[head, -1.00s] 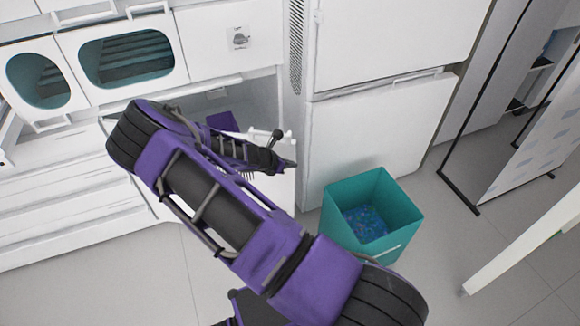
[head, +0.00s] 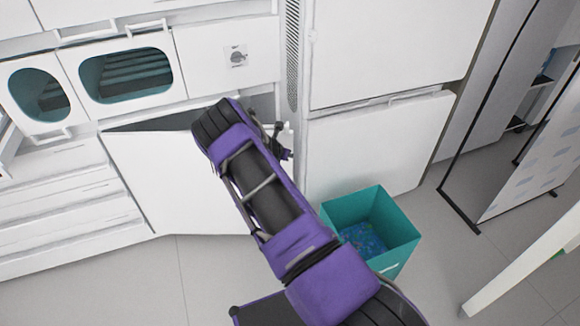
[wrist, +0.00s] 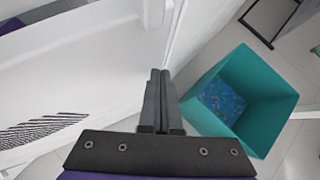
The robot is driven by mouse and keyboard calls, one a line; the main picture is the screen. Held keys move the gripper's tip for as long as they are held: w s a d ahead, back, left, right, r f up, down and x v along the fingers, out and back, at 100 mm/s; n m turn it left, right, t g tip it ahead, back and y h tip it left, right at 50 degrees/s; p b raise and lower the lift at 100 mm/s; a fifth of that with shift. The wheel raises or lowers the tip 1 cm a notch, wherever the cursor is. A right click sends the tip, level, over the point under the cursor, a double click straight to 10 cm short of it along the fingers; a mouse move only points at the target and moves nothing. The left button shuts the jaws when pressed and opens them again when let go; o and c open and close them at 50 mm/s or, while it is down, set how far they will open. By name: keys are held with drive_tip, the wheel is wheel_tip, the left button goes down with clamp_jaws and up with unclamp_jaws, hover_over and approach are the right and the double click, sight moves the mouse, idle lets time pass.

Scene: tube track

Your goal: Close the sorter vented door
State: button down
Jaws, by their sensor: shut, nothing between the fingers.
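The sorter's white door (head: 150,175) stands partly open at the lower front of the white unit in the head view. A dark wedge-shaped gap (head: 155,122) shows above its top edge. Its right part is hidden behind my arm. My gripper (head: 284,153) is near the door's right side, partly hidden by my arm. In the wrist view, my gripper (wrist: 161,78) is shut and empty, beside a large white surface (wrist: 85,65) on the left. I cannot tell whether it touches the door.
A teal bin (head: 395,228) with blue contents stands on the floor right of my arm; it also shows in the wrist view (wrist: 250,110). A tall white cabinet (head: 365,150) is behind it. Striped slats (wrist: 40,130) show at lower left in the wrist view. Floor is clear front left.

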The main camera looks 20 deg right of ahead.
drive_tip(key=w+d, duration=0.1)
drive_tip(key=w, duration=0.1)
drive_tip(key=w+d+n+t+y, duration=0.1)
drive_tip(key=w, duration=0.1)
drive_tip(key=w+d+n, duration=0.1)
drive_tip(key=w, duration=0.2)
drive_tip(key=shift+r, duration=0.15)
drive_tip(key=shift+w+d+r+n+t+y, duration=0.3)
drive_tip(key=shift+w+d+r+n+t, duration=0.15)
drive_tip(key=shift+w+d, duration=0.25)
drive_tip(key=shift+a, duration=0.1)
